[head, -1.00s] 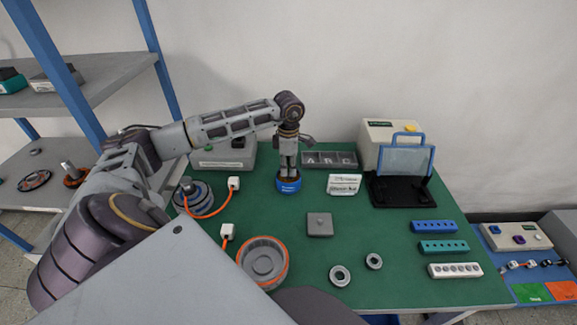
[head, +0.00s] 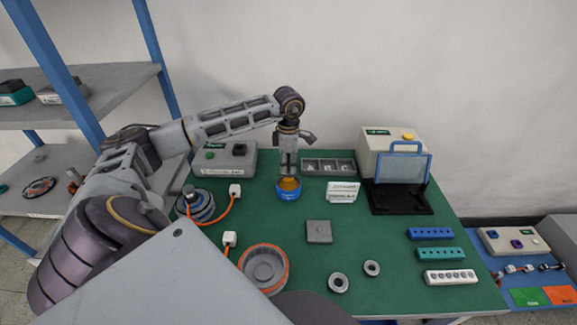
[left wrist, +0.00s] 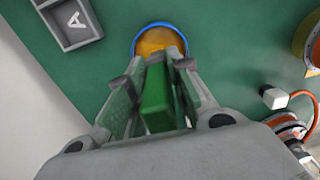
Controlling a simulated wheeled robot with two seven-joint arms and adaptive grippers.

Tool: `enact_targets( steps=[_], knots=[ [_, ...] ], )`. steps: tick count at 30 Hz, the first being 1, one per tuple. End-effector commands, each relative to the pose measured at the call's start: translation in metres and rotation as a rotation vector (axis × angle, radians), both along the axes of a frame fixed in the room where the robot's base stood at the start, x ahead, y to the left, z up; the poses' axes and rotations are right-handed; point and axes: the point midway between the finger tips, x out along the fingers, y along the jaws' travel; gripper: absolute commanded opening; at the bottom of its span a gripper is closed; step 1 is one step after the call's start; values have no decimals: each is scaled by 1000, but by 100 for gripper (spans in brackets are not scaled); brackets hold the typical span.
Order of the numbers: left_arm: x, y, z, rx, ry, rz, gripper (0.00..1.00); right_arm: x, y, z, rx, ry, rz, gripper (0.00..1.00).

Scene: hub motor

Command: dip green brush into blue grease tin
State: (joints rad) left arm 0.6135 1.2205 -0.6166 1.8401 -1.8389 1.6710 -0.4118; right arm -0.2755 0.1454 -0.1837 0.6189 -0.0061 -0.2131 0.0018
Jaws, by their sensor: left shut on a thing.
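The blue grease tin (head: 288,195) stands on the green mat near the middle, open, with amber grease showing inside. It also shows in the left wrist view (left wrist: 137,38), beyond my fingertips. My left gripper (head: 288,173) points down directly above the tin. In the left wrist view my left gripper (left wrist: 160,68) is shut on the green brush (left wrist: 157,100), whose green handle sits between the fingers. The brush's tip is hidden, so I cannot tell whether it touches the grease. My right gripper is not in view.
A grey block (head: 319,232) lies in front. A round motor part (head: 196,204) with an orange cable is at left, and an orange-rimmed hub (head: 264,265) nearer me.

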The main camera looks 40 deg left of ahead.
Motion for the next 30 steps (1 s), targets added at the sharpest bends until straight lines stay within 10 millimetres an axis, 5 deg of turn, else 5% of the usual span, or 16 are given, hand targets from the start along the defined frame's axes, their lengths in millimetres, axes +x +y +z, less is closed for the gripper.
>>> enact_targets(
  steps=[13, 30],
  knots=[
    [0, 0, 22, 1, -1, 0, 2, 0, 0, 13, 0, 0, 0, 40],
    [0, 0, 23, 1, -1, 0, 2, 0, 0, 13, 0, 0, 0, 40]
  ],
)
